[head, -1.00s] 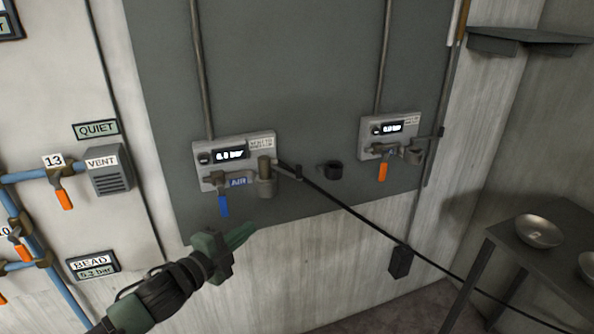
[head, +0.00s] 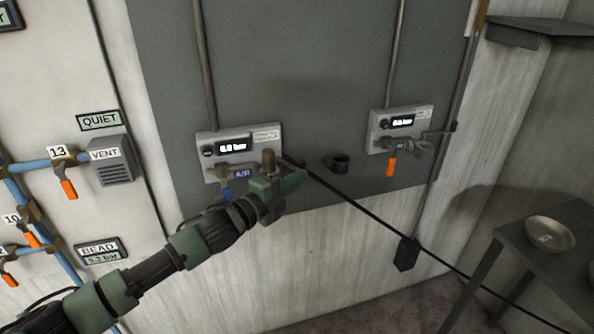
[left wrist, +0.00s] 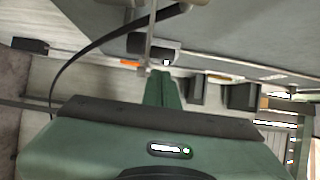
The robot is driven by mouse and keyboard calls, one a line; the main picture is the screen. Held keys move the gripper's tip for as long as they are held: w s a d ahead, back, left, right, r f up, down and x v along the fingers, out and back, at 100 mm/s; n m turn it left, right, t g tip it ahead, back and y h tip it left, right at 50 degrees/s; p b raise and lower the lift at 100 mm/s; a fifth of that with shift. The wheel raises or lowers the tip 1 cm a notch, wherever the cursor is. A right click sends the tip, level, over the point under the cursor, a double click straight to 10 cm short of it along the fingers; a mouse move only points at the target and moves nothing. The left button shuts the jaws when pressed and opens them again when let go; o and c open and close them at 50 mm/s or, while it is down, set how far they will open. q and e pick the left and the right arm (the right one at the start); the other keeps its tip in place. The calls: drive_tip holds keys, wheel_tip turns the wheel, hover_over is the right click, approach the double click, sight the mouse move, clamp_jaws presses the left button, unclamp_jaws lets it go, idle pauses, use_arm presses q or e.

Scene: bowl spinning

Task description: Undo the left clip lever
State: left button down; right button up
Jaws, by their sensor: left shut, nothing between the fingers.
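The left panel unit (head: 236,148), a grey box with a lit bar display and an AIR label, is on the dark board in the head view. Its brass-grey coupling (head: 268,158) has a black hose (head: 345,197) running right and down. The small clip lever at the coupling is largely hidden by my left gripper, so its position cannot be told. My left gripper (head: 298,180) is shut and empty, just in front of and below the coupling; contact cannot be told. Its green fingers (left wrist: 158,88) show together in the left wrist view. A blue handle (head: 225,194) is partly covered. My right gripper is not in view.
A right panel unit (head: 401,128) has an orange handle (head: 391,166). A black round holder (head: 340,163) sits between the units. A dark block (head: 407,254) hangs by the hose. A table with a metal bowl (head: 550,234) stands at right. A vent (head: 112,160) is at left.

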use_arm(q)
drive_tip(key=shift+w, duration=0.85)
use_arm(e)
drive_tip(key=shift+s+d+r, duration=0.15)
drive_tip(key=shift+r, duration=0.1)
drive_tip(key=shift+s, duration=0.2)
use_arm(q)
drive_tip(key=shift+f, duration=0.1)
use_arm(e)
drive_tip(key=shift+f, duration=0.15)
